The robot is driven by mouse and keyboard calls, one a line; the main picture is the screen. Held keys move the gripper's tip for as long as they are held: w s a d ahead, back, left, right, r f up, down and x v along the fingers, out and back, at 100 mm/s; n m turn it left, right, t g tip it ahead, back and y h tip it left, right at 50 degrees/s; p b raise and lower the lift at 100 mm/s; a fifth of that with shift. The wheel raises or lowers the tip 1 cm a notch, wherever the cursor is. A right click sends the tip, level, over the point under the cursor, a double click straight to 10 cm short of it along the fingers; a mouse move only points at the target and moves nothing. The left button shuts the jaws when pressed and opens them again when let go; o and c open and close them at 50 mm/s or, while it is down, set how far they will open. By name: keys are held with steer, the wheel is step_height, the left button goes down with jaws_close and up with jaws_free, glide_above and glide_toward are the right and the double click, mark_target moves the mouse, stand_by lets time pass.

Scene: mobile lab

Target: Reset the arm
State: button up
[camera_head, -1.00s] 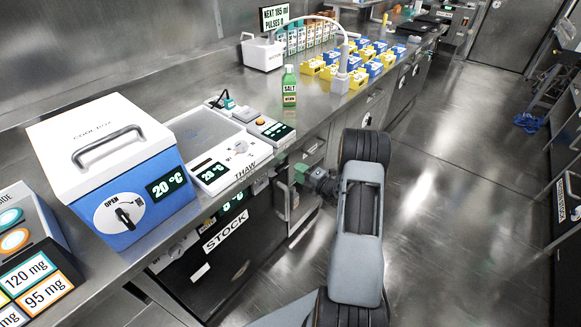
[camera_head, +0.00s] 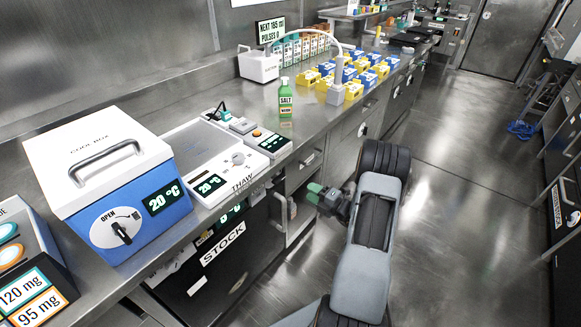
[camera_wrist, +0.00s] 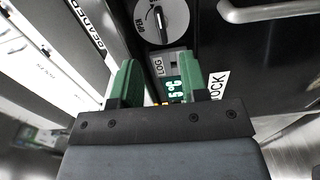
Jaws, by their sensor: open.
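My gripper (camera_head: 322,197) has green fingers and is in front of the counter's cabinet fronts, below the counter top, at the end of my grey arm. In the wrist view the two green fingers (camera_wrist: 152,88) stand apart with nothing between them. Beyond them are a dial marked OPEN (camera_wrist: 161,20), a small green display reading 5 °C (camera_wrist: 174,90) and part of the STOCK label (camera_wrist: 217,86). In the head view the black STOCK unit (camera_head: 222,243) is under the counter, to the left of my gripper.
On the counter are a blue and white cool box (camera_head: 107,180), a THAW plate (camera_head: 211,160), a green SALT bottle (camera_head: 286,101), a white dispenser (camera_head: 259,66) and several yellow and blue blocks (camera_head: 354,90). The floor (camera_head: 450,200) to the right of my arm is clear.

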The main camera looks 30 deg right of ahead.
steer(key=s+a+f+n+g+y, duration=0.25)
steer(key=s+a+n+g, duration=0.3)
steer(key=n, duration=0.65)
steer(key=s+a+r+n+g+p, duration=0.4)
steer(key=s+a+r+n+g, duration=0.35)
steer(key=n, duration=0.85)
steer(key=s+a+r+n+h+p, duration=0.2)
steer(key=r+n+h+p, duration=0.1)
steer(key=r+n, duration=0.4)
steer(key=s+a+r+n+h+p, duration=0.1)
steer(key=a+r+n+h+p, duration=0.1)
steer(key=r+n, duration=0.5)
steer(key=s+a+r+n+h+p, duration=0.2)
steer(key=r+n+h+p, duration=0.3)
steer(key=r, duration=0.9)
steer(key=shift+s+a+n, duration=0.35)
steer(key=shift+a+n, duration=0.2)
steer(key=shift+n, duration=0.55)
steer(key=shift+r, duration=0.1)
